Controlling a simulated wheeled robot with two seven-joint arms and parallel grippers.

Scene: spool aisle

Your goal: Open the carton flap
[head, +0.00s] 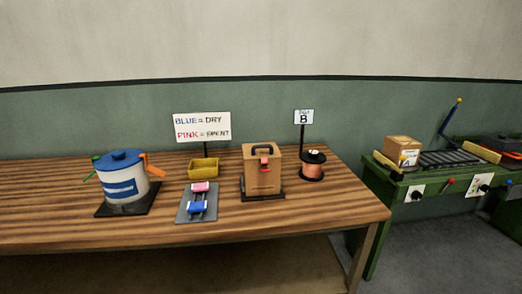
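A tan carton (262,178) stands upright on a dark base plate on the wooden bench, right of the bench's middle. Its upper front carries a red tab (265,162), and a black handle (262,149) shows at its top. I cannot tell the flap's edges or whether it is fully closed. A smaller brown box (402,144) with a label "A" sits on the green table at the right. Neither of my grippers is in view.
On the wooden bench (60,218) stand a white bucket with a blue lid (124,181), a grey plate (184,213) with pink and blue pieces, a yellow bin (203,168) and a copper spool (312,170).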

